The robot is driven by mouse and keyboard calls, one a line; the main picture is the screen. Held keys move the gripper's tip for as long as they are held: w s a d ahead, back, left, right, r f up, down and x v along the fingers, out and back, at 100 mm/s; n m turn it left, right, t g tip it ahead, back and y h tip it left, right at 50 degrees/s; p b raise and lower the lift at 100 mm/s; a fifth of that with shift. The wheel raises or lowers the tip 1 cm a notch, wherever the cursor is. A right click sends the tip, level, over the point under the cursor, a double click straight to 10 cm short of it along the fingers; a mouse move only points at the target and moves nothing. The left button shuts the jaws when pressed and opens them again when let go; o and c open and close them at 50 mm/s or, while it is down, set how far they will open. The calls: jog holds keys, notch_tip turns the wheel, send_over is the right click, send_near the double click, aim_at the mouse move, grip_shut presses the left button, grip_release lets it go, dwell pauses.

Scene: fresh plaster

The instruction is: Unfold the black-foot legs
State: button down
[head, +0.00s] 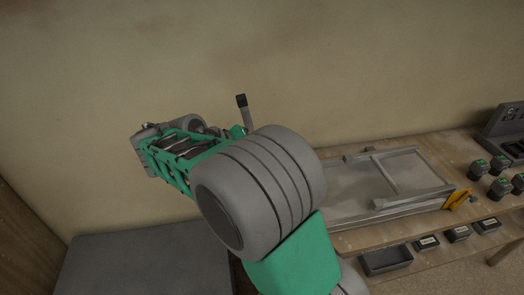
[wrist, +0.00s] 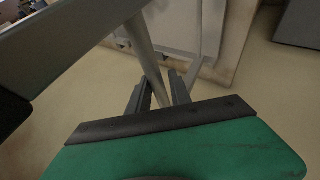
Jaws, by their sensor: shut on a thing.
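A grey leg (head: 246,118) with a black foot (head: 241,100) sticks up from behind my arm in the head view, nearly upright. Its lower part is hidden by my arm. A grey folding panel (head: 345,211) lies on the workbench, with another grey leg frame (head: 384,175) lying flat on it. In the wrist view, my gripper (wrist: 160,92) has its two dark fingers on either side of a grey tube (wrist: 146,55) and is shut on it. The wrist view does not show the tube's foot. My gripper is hidden in the head view.
A yellow clamp-like piece (head: 457,199) sits at the panel's right corner. Several dark round-topped items (head: 478,167) stand on the bench (head: 440,141) at right. A grey surface (head: 145,265) is at lower left. A plain wall is behind.

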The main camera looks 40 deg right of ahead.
jog(key=c, duration=1.6)
grip_release()
jog(key=shift+w+a+f, duration=0.2)
jog(key=shift+a+f, duration=0.2)
jog(key=shift+a, duration=0.05)
jog(key=shift+c, duration=0.2)
jog(key=o, duration=0.3)
jog(key=shift+w+a, duration=0.35)
jog(key=shift+a, duration=0.25)
jog(key=shift+a+r, duration=0.15)
jog(key=shift+a, duration=0.15)
jog(key=shift+s+d, duration=0.15)
jog(key=shift+d, duration=0.25)
jog(key=shift+d, duration=0.1)
jog(key=v, duration=0.8)
jog(key=shift+s+d+r, duration=0.1)
